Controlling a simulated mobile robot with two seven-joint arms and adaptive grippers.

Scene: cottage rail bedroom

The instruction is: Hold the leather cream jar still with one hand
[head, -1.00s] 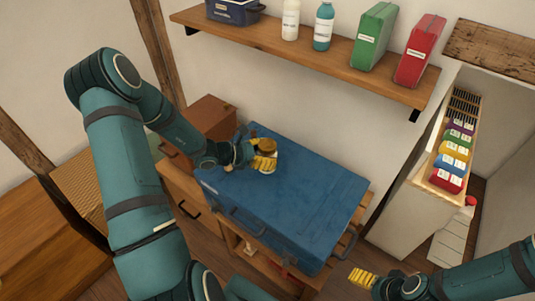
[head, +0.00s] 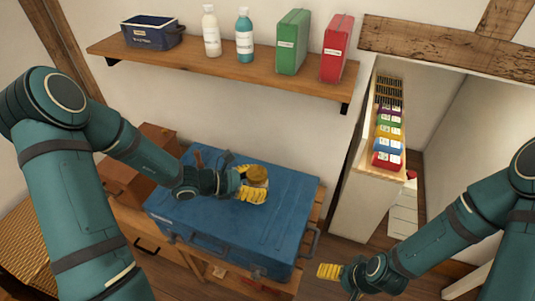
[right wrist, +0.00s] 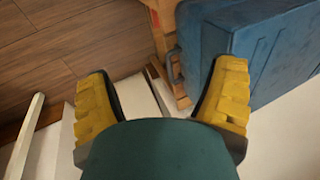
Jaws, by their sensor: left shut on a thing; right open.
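The leather cream jar (head: 257,174) has a brown-gold lid and a pale body. It stands on top of the blue suitcase (head: 285,205). My left gripper (head: 252,185) is shut on the jar, with its yellow fingers on either side of it; the fingers hide part of the jar's body. My right gripper (head: 330,271) is low at the right, away from the suitcase and jar. In the right wrist view its yellow fingers (right wrist: 162,95) are wide apart with nothing between them.
The suitcase lies on a wooden rack (head: 230,275). A wall shelf (head: 220,68) above holds a blue basket (head: 152,32), two bottles, a green box file (head: 293,42) and a red one (head: 338,48). A white cabinet (head: 360,190) with coloured boxes stands at the right.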

